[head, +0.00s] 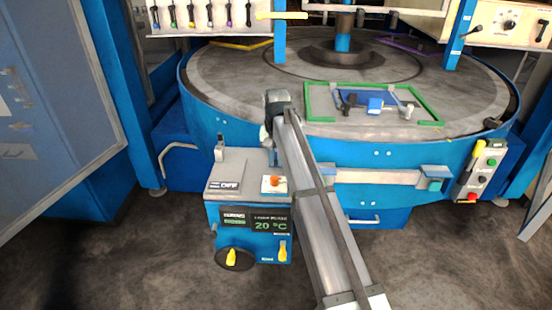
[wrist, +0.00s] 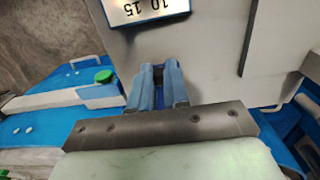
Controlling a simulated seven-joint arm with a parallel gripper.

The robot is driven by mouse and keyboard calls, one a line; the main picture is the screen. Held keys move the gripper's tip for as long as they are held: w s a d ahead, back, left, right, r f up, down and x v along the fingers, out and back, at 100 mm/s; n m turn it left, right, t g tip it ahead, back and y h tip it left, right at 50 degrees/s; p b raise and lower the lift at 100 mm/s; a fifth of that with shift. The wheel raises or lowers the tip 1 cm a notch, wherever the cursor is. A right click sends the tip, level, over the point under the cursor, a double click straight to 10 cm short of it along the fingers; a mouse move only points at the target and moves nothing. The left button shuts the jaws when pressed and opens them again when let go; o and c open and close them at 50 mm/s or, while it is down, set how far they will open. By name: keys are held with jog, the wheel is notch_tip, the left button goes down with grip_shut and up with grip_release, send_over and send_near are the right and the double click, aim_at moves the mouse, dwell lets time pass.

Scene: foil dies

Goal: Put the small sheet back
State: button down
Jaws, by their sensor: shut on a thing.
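My gripper (wrist: 158,72) shows in the wrist view as two blue fingers, close together with a small dark thing (wrist: 158,76) between them. It is shut on that thing, which is mostly hidden, so I cannot tell its shape. The fingers are over a grey panel (wrist: 205,45). In the head view my arm reaches up to the near edge of the round table, and the fingertips are hard to make out there. I cannot identify the small sheet in either view. A green frame (head: 307,100) with a small blue block (head: 375,105) inside lies on the round table (head: 225,80).
A blue control box (head: 225,215) marked OFF and 20 °C stands in front of the table, with an orange knob (head: 274,181). A button panel (head: 480,170) hangs at the right. A yellow frame (head: 240,44) and a purple frame (head: 405,42) lie farther back.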

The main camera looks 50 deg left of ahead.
jog(key=shift+f, duration=0.15)
jog(key=c, duration=1.1)
grip_release()
notch_tip(320, 180, up, 12)
